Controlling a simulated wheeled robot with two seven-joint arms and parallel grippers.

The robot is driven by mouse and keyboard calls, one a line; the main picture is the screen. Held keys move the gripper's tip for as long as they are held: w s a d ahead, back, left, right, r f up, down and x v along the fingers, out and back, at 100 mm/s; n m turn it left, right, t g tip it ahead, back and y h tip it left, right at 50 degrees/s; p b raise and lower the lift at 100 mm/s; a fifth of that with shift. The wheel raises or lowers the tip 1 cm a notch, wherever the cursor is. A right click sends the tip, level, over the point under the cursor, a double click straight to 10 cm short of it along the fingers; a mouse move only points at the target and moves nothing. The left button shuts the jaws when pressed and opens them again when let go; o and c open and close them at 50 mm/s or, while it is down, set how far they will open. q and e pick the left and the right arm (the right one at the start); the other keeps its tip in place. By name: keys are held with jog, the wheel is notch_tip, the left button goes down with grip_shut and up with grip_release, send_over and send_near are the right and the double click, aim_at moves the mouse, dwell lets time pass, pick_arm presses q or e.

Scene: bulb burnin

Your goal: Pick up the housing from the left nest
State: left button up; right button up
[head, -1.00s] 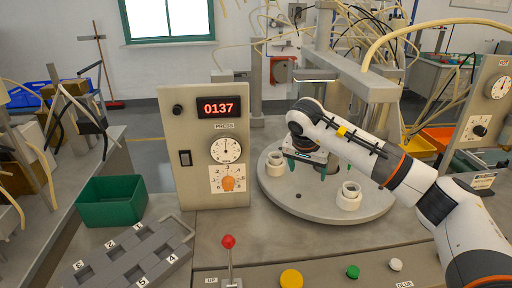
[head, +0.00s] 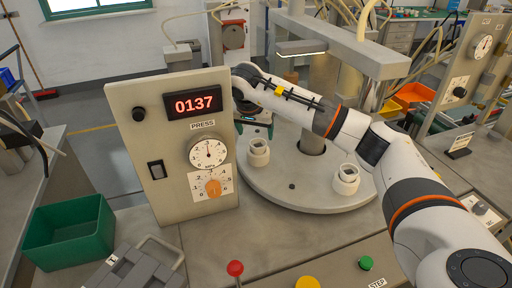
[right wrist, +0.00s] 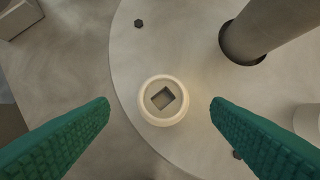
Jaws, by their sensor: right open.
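Two cream-white round pieces stand on the grey turntable (head: 300,203), one at its left (head: 258,152) and one at its front right (head: 346,180). I take the left one to be the left nest with the housing; where nest ends and housing begins is not clear. In the right wrist view the housing (right wrist: 163,101) is a cream ring with a dark square opening, seen from above. My right gripper (head: 256,128) is open above it. Its green fingers (right wrist: 160,112) lie on either side of the ring, apart from it. My left gripper is not in view.
The press panel (head: 185,145), reading 0137, stands close left of the turntable. A grey column (head: 313,132) rises from the turntable, with a lamp arm overhead. A green bin (head: 68,232), a grey numbered tray (head: 140,270) and a red-knobbed lever (head: 235,268) are nearer the front.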

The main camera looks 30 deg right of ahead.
aim_at(258, 140)
jog(key=p+x, duration=0.1)
jog(key=x, duration=0.4)
jog(key=shift+s+d+f, duration=0.1)
jog(key=shift+s+f, duration=0.05)
jog(key=shift+f, duration=0.05)
jog(key=shift+c, duration=0.4)
jog(key=c, duration=1)
jog(key=shift+o, duration=0.2)
